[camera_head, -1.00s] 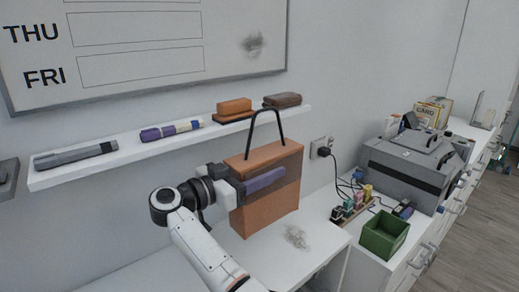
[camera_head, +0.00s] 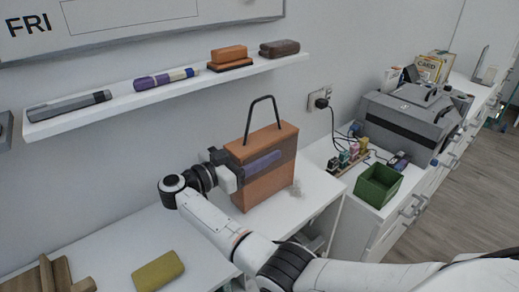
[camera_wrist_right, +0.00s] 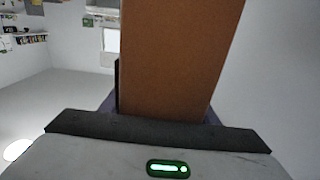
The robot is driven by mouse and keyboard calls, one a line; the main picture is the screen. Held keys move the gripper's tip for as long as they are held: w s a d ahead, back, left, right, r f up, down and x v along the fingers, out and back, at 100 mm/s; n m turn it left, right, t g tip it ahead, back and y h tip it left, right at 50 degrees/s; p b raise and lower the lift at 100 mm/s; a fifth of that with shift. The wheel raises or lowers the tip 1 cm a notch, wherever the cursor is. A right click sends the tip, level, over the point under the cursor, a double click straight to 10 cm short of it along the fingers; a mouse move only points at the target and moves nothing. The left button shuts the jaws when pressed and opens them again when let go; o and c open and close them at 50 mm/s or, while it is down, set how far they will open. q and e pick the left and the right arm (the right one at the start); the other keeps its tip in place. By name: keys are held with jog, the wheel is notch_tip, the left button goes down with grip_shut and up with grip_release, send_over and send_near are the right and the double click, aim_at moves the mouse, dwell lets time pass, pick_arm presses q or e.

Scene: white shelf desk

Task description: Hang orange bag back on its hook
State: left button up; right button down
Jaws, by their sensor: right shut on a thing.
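The orange bag (camera_head: 267,187) is upright at the desk's right part, its black handle (camera_head: 262,99) standing up above it. My right gripper (camera_head: 262,164) is shut on the bag's body, with a purple finger lying across its near face. In the right wrist view the bag (camera_wrist_right: 175,55) fills the middle as a brown-orange face between the fingers. I cannot tell whether its base touches the desk. No hook is clearly visible. My left gripper is not in view.
A wall shelf (camera_head: 130,98) with markers and erasers runs behind and above the bag. A power socket (camera_head: 319,98), green box (camera_head: 378,185) and grey printer (camera_head: 407,121) are to the right. A yellow-green block (camera_head: 158,271) lies on the desk (camera_head: 120,245) in front.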

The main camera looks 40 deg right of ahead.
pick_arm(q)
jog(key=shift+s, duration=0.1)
pick_arm(e)
jog(key=shift+f, duration=0.15)
jog(key=c, duration=0.7)
grip_release()
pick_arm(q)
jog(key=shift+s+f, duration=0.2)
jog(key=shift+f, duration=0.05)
